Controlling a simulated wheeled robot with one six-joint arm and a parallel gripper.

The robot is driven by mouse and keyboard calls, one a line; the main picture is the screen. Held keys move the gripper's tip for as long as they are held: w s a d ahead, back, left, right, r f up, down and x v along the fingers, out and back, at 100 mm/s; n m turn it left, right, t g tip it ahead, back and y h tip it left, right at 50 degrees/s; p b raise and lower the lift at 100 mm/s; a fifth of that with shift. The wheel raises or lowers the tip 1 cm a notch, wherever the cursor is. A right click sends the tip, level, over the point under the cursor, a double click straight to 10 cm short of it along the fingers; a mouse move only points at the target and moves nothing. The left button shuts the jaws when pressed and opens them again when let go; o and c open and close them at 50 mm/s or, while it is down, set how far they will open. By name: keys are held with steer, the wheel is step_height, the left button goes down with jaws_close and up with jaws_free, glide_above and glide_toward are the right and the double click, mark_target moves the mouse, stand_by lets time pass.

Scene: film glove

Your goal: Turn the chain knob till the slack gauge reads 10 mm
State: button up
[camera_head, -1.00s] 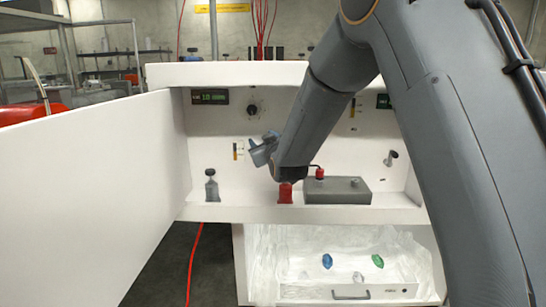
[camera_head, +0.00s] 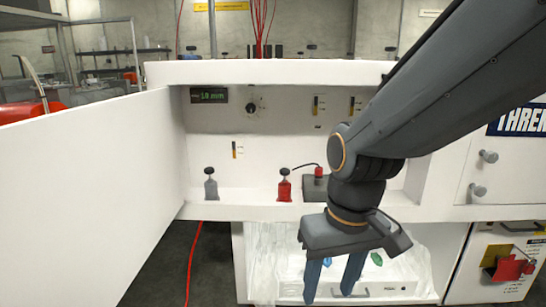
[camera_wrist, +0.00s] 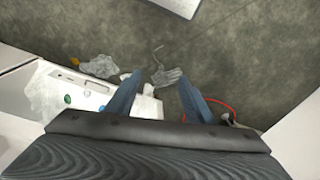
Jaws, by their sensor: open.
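The chain knob (camera_head: 251,106) is a dark round dial on the cabinet's white back wall. The slack gauge (camera_head: 209,96) is a small dark display with green digits, left of the knob, and appears to read 10 mm. My gripper (camera_head: 333,293) is open and empty, pointing down in front of the lower drawer. It is well below and to the right of the knob, apart from it. In the wrist view the two blue fingers (camera_wrist: 155,100) are spread over the floor, and neither knob nor gauge shows.
A grey bottle (camera_head: 210,187) and a red bottle (camera_head: 284,188) stand on the cabinet shelf, with a dark box (camera_head: 315,189) beside them. An open white door (camera_head: 80,190) stands at left. The lower drawer (camera_head: 405,290) holds plastic film and coloured pieces.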

steer(key=s+d+r+m+p, duration=0.2)
steer(key=d+r+p, duration=0.6)
steer(key=p, duration=0.8)
steer(key=shift+s+d+r+m+g+h, duration=0.3)
steer(key=shift+s+d+m+g+h, duration=0.1)
steer(key=shift+s+d, duration=0.35)
